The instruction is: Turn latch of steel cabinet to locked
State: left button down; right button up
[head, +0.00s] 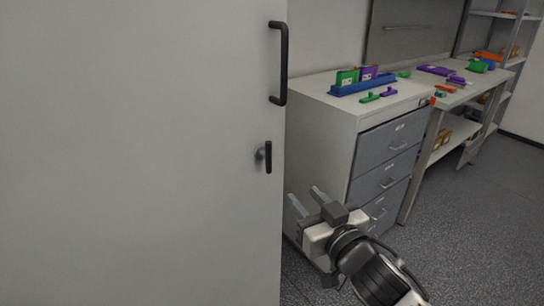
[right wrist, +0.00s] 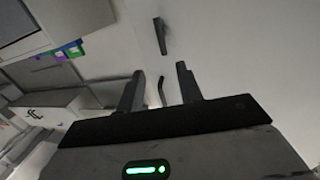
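The steel cabinet (head: 140,150) fills the left of the head view with its pale grey door. The latch (head: 267,156) is a short black bar, standing upright near the door's right edge, below the long black door handle (head: 283,62). My right gripper (head: 307,196) is below and to the right of the latch, apart from it, with its fingers spread and nothing between them. In the right wrist view the open fingers (right wrist: 160,72) face a pale surface with two dark bar shapes; I cannot tell surely which is the latch. My left gripper is out of view.
A grey drawer unit (head: 330,135) stands right of the cabinet, close behind my right gripper. It carries a blue rack (head: 350,89) with green and purple pieces. A workbench (head: 455,97) and shelves (head: 500,40) are farther back. Floor (head: 470,210) at right is clear.

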jog(key=r, duration=0.1)
jog(key=p, duration=0.1)
send_near(270, 152)
jog(key=x, duration=0.9)
jog(key=shift+w, duration=0.1)
grip_shut()
